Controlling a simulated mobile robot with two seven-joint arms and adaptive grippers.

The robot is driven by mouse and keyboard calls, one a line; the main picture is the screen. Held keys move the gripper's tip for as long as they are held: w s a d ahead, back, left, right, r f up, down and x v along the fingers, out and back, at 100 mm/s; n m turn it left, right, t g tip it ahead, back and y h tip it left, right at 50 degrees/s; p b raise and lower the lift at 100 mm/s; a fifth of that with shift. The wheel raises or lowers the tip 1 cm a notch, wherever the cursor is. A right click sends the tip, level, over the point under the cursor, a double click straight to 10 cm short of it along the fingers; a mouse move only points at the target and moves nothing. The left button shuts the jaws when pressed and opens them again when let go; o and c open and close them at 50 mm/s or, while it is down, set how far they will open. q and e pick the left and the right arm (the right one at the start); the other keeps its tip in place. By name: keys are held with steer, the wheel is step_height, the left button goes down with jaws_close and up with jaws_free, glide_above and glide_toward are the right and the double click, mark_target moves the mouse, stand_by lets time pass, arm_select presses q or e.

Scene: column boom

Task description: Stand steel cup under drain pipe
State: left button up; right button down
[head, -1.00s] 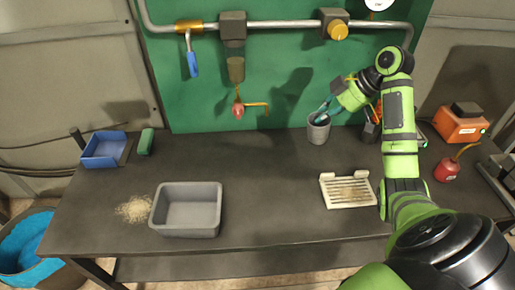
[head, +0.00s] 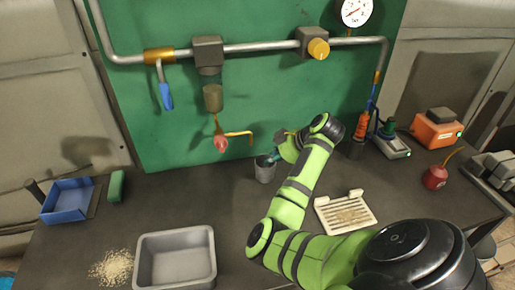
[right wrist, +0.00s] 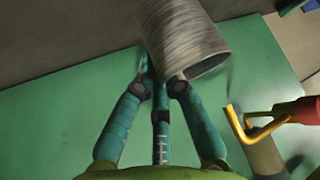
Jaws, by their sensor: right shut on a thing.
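The grey steel cup (head: 264,171) is near the back of the bench, in front of the green panel. My right gripper (head: 273,157) is shut on its rim from the right. In the right wrist view the ribbed cup (right wrist: 188,38) shows at the fingertips (right wrist: 158,72). I cannot tell whether the cup touches the bench. A thin yellow bent pipe (head: 240,134), which looks like the drain pipe, sticks out beside a red knob (head: 221,143), up and left of the cup. It also shows in the right wrist view (right wrist: 250,122), apart from the cup. My left gripper is out of view.
A grey tray (head: 146,257) and spilled grains (head: 111,267) lie front left. A blue bin (head: 67,203) and green block (head: 116,186) are farther left. A slatted cream rack (head: 346,211) lies right of my forearm. A red oil can (head: 435,177) stands at right.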

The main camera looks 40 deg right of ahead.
mark_target(265, 156)
steer(key=w, duration=0.1)
steer(key=w+a+f, duration=0.1)
steer(key=w, duration=0.1)
steer(key=w+f+p, duration=0.1)
steer(key=shift+w+a+f, duration=0.15)
steer(key=shift+w+a, duration=0.05)
steer(key=shift+a, duration=0.1)
step_height(265, 156, down, 3)
steer(key=shift+w+f+p, duration=0.1)
steer(key=shift+p, duration=0.45)
steer(key=shift+f, duration=0.5)
steer(key=c, duration=1.3)
jaws_free()
arm_select(q)
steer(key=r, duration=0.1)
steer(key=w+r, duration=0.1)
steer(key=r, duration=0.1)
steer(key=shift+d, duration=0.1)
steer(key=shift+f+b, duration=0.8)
steer(key=shift+b, duration=0.05)
arm_select(e)
steer(key=shift+v, duration=6.1)
steer(key=shift+f, duration=0.1)
